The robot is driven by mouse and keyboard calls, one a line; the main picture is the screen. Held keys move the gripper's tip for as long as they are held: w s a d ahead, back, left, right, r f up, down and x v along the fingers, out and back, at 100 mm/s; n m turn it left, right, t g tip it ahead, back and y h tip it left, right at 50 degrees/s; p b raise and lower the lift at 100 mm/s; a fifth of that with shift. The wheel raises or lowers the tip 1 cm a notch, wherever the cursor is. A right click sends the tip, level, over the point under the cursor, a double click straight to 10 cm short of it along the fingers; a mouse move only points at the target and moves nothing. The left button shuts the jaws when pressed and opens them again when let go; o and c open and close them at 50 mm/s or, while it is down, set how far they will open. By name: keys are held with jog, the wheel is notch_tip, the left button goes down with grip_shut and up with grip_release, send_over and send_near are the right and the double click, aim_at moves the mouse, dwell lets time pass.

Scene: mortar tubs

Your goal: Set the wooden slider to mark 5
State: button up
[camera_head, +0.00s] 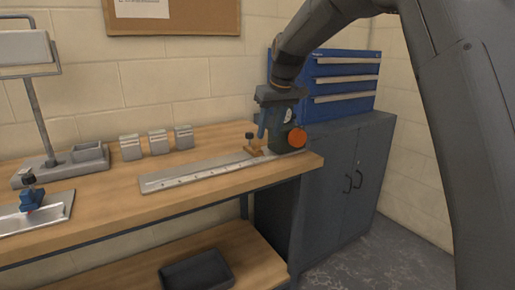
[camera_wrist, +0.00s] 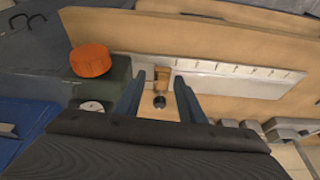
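A pale metal rail (camera_head: 195,175) with tick marks lies along the bench's front; it also shows in the wrist view (camera_wrist: 230,79). The small wooden slider (camera_head: 254,148) with a black knob sits on the rail toward its right end. In the wrist view the slider (camera_wrist: 162,72) and its knob stand between the two fingers. My gripper (camera_wrist: 159,88) is open, with a gap visible on each side of the slider. In the head view my gripper (camera_head: 268,124) is just above and right of the slider. The mark numbers are too small to read.
A dark green body with an orange round part (camera_head: 297,137) stands close by the rail's right end; the orange part (camera_wrist: 91,60) is near a finger in the wrist view. Several small grey blocks (camera_head: 158,142) stand behind the rail. A blue drawer cabinet (camera_head: 318,85) is behind my gripper.

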aim_at(257, 142)
jog(key=shift+n, duration=0.3)
jog(key=shift+w+a+f, duration=0.65)
jog(key=shift+w+f, duration=0.1)
jog(key=shift+f, duration=0.2)
jog(key=shift+w+a+f, duration=0.7)
jog(key=shift+w+f, duration=0.1)
jog(key=shift+f, duration=0.2)
jog(key=shift+w+a+f, duration=0.65)
jog(key=shift+w+f, duration=0.1)
jog(key=shift+f, duration=0.2)
grip_shut()
